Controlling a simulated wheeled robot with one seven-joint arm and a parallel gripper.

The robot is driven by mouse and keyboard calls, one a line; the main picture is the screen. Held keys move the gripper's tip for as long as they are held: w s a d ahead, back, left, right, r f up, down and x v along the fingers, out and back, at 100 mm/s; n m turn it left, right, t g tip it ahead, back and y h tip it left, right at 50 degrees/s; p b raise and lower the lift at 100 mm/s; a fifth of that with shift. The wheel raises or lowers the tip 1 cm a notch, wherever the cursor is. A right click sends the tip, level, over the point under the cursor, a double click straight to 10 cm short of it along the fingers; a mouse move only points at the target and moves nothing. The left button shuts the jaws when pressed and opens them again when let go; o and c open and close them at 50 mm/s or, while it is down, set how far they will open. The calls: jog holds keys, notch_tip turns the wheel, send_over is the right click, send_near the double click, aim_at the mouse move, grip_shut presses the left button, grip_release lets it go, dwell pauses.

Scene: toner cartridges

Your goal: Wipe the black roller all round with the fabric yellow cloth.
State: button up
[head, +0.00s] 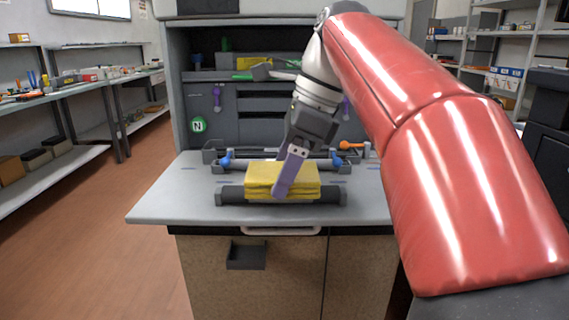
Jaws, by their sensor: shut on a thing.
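The yellow fabric cloth (258,178) is a folded, layered pad near the front of the grey bench top. My gripper (284,190) points down at its right half and is shut on it, with a purple-grey finger in front of the cloth. The black roller (232,194) lies lengthwise from left to right at the bench front, between dark end blocks. The cloth rests over its middle and appears to touch it. The roller's middle and its far side are hidden by the cloth and my gripper.
Behind the cloth is a grey bar (256,164) with blue end clamps (226,158). An orange-handled tool (349,146) lies at the back right. The bench top (170,197) is clear at the left. A small dark tray (246,257) is on the cabinet front.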

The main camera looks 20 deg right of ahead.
jog(key=shift+s+a, duration=0.15)
jog(key=shift+s, duration=0.25)
jog(key=shift+s, duration=0.1)
jog(key=shift+s+a, duration=0.15)
jog(key=shift+s, duration=0.25)
jog(key=shift+s, duration=0.15)
jog(key=shift+s+a, duration=0.15)
jog(key=shift+s, duration=0.2)
jog(key=shift+p, duration=0.3)
jog(key=shift+r, duration=3.55)
jog(key=shift+w, duration=0.1)
